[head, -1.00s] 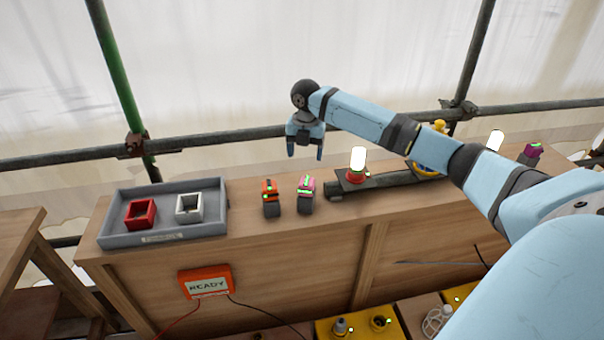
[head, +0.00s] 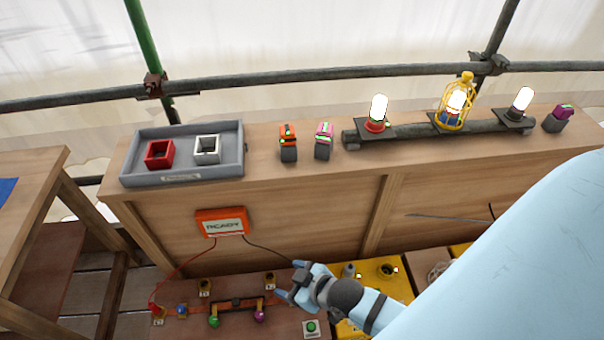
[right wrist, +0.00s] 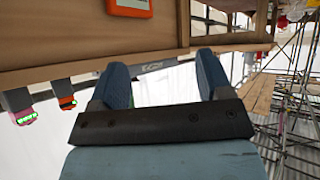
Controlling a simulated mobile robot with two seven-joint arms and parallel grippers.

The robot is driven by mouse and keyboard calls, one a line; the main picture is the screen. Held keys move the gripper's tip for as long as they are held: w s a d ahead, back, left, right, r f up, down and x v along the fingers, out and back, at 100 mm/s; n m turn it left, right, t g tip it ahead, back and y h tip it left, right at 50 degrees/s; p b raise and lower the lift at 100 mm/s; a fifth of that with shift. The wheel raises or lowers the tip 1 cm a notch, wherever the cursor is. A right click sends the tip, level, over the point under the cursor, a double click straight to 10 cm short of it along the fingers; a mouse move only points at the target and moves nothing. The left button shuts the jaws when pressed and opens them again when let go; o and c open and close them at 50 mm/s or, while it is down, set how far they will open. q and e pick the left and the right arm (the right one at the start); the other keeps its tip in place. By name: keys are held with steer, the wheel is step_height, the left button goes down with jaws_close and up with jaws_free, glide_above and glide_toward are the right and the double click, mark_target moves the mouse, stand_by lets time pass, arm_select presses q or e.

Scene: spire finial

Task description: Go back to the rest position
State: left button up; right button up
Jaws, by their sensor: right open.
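My right gripper (head: 291,284) is low in the head view, in front of the wooden bench, with its arm coming in from the lower right. Its two fingers also show in the right wrist view (right wrist: 160,88), spread apart with nothing between them. My left gripper is not in view. On the bench top (head: 265,170) stand an orange-topped block (head: 288,140) and a pink-topped block (head: 324,138), apart from the gripper. A dark rail (head: 400,138) carries several lit lamps, the middle one in a yellow cage (head: 457,105).
A grey tray (head: 240,165) holds a red square frame (head: 159,153) and a white one (head: 207,149). An orange READY box (head: 221,222) hangs on the bench front with two wires. Below lies a panel (head: 190,325) with coloured knobs. Scaffold pipes (head: 300,75) run behind.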

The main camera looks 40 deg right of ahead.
steer(key=s, duration=0.1)
steer(key=s+m, duration=0.2)
steer(key=shift+s+d+f+t, duration=0.15)
steer(key=shift+f+t, duration=0.15)
step_height(320, 180, up, 10)
steer(key=p, duration=1)
steer(key=shift+d+h, duration=0.2)
steer(key=shift+h, duration=0.1)
steer(key=shift+f, duration=0.1)
